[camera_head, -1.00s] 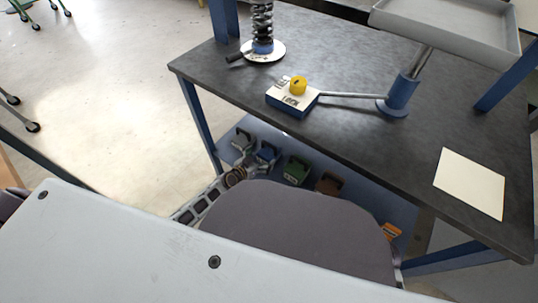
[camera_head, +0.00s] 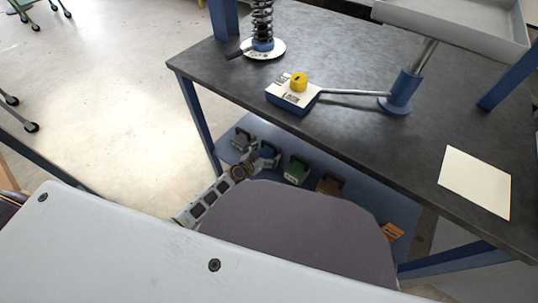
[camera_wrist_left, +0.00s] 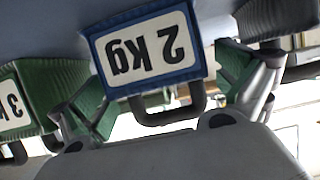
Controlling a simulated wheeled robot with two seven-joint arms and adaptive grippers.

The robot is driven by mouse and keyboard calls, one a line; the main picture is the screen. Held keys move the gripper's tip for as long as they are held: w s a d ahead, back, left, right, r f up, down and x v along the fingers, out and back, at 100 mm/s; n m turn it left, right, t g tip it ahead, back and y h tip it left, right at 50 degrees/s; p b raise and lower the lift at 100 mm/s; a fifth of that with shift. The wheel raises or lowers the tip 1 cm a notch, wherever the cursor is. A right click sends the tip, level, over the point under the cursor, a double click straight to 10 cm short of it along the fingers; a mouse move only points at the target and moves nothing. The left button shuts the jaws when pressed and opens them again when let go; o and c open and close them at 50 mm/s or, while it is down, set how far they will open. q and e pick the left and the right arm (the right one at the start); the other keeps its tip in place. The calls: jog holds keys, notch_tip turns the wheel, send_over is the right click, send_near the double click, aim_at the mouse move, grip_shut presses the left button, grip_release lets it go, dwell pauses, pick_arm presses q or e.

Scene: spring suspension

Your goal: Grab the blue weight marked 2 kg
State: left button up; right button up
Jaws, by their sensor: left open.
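The blue weight (camera_head: 268,151) stands on the lower shelf under the table, among other weights. In the left wrist view, the blue weight (camera_wrist_left: 145,48) fills the upper middle, its white label reading "2 kg" upside down. Its dark handle (camera_wrist_left: 170,114) shows below the label. My left gripper (camera_head: 258,162) is at the blue weight, partly hidden by my own body in the head view. In the wrist view my left gripper (camera_wrist_left: 166,92) is open, one finger on each side of the handle. I cannot tell whether either finger touches it. My right gripper is not in view.
A grey weight (camera_head: 241,138) and a green weight (camera_head: 296,170) flank the blue one closely. A brown weight (camera_head: 329,184) and an orange item (camera_head: 393,231) lie farther right on the shelf (camera_head: 365,208). The dark tabletop (camera_head: 345,130) overhangs the shelf.

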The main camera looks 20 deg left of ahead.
pick_arm(q)
jog(key=shift+w+d+f, duration=0.15)
jog(key=shift+w, duration=0.25)
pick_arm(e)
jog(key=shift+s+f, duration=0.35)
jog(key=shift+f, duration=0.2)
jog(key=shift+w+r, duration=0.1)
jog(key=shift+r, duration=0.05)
pick_arm(q)
jog(key=shift+c, duration=0.3)
jog(key=shift+c, duration=1.3)
jog(key=c, duration=1.4)
jog(key=shift+w+r, duration=0.2)
jog(key=shift+r, duration=0.05)
jog(key=shift+c, duration=1.1)
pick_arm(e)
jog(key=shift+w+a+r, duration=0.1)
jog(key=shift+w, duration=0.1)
pick_arm(q)
jog(key=shift+r, duration=0.15)
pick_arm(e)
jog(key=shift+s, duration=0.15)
